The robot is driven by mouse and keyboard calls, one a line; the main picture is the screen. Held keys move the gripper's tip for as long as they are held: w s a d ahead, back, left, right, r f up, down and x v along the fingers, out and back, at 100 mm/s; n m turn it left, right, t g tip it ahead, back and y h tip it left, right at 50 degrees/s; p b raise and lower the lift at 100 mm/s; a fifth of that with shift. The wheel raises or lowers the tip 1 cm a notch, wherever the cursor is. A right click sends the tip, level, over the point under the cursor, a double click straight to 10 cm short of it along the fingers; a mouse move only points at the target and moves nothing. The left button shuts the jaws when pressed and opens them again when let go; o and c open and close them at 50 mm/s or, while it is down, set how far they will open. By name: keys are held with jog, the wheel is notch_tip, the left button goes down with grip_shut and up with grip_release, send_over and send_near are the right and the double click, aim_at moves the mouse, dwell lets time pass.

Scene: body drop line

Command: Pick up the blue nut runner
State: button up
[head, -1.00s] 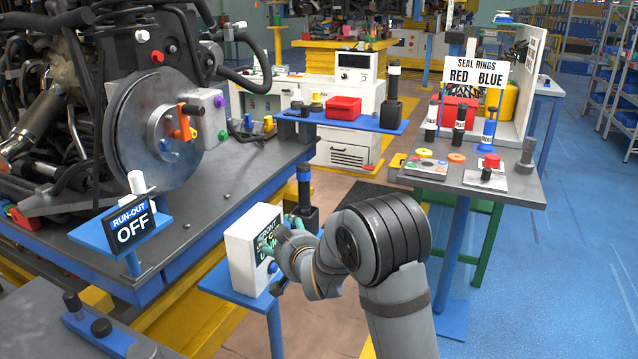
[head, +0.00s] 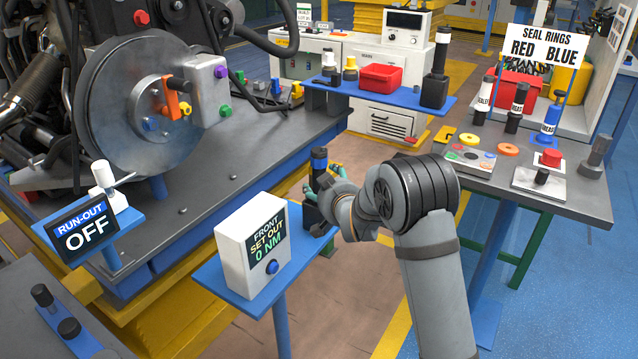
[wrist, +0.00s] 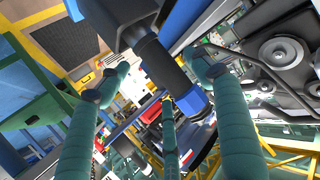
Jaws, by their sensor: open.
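The blue nut runner (head: 319,163) is a dark upright tool with a blue band near its top. It stands at the far end of the small blue stand, behind the white torque box. My gripper (head: 322,183) is beside it, with green fingers spread open. The arm partly covers the tool's lower part. In the wrist view the nut runner (wrist: 160,63) runs slanted from the top toward the middle, its blue band lowest. The open fingers of my gripper (wrist: 158,75) spread to both sides of it; I cannot tell whether any touches it.
The grey bench (head: 235,180) with the brake disc is left. Another dark tool with a white band (head: 436,72) stands on the back shelf. The seal-ring table (head: 560,195) is right.

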jog(key=x, duration=0.5)
jog(key=shift+p, duration=0.35)
jog(key=c, duration=1.6)
jog(key=shift+w+r, duration=0.1)
jog(key=shift+r, duration=0.05)
jog(key=shift+c, duration=0.2)
